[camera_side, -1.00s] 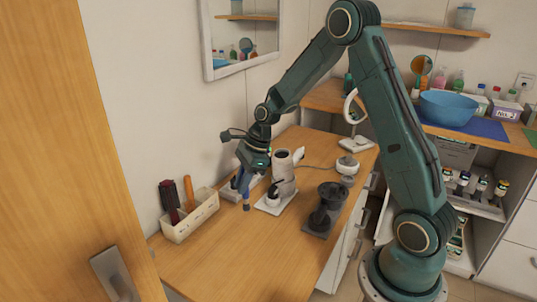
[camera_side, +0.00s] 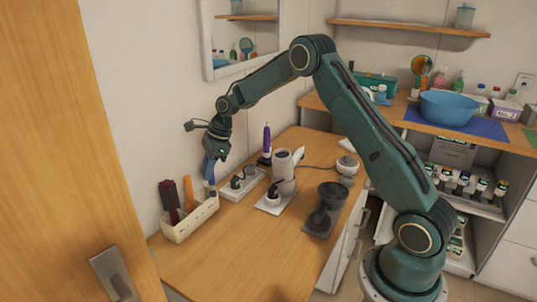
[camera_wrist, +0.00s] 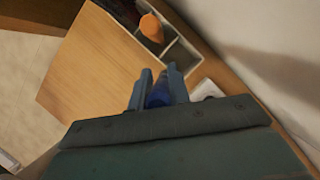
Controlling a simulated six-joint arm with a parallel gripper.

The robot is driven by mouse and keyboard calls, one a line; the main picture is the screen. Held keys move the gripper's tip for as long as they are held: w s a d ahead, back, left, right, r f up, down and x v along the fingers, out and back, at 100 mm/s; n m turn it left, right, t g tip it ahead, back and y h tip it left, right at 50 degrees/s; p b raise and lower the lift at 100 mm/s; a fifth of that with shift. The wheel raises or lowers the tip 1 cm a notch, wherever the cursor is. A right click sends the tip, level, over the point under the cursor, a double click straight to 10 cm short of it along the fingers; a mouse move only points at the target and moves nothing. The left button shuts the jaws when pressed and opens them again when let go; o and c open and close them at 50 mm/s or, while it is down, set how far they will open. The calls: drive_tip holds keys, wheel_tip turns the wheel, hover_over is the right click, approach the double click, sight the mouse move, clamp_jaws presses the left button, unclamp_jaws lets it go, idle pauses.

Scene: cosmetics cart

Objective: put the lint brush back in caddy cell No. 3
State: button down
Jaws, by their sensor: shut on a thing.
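My gripper (camera_side: 212,160) is shut on the blue lint brush (camera_side: 210,172), which hangs roughly upright over the right end of the cream caddy (camera_side: 192,224). The brush's lower end is by the caddy's right end; I cannot tell whether it is inside a cell. In the wrist view the blue brush (camera_wrist: 158,96) shows between my fingers (camera_wrist: 159,80), and the caddy (camera_wrist: 162,49) is just beyond them. An orange-handled brush (camera_wrist: 151,27) stands in one cell. The cells nearer my fingers look empty. No cell numbers are readable.
A dark brush (camera_side: 168,198) and a red one stand in the caddy's left part. A white power strip (camera_side: 243,184) lies right of the caddy, with a purple-handled tool (camera_side: 266,143) behind. A holder (camera_side: 283,172) and a dark stand (camera_side: 322,208) are farther right. The front counter is clear.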

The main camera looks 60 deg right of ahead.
drive_tip(key=shift+w+f, duration=0.35)
drive_tip(key=shift+w, duration=0.3)
drive_tip(key=shift+w+f, duration=0.35)
drive_tip(key=shift+w, duration=0.25)
drive_tip(key=shift+w+f, duration=0.35)
drive_tip(key=shift+w, duration=0.3)
drive_tip(key=shift+f, duration=0.1)
drive_tip(key=shift+w+f, duration=0.2)
drive_tip(key=shift+f, duration=2.15)
drive_tip(key=shift+f, duration=0.15)
drive_tip(key=c, duration=1.3)
unclamp_jaws()
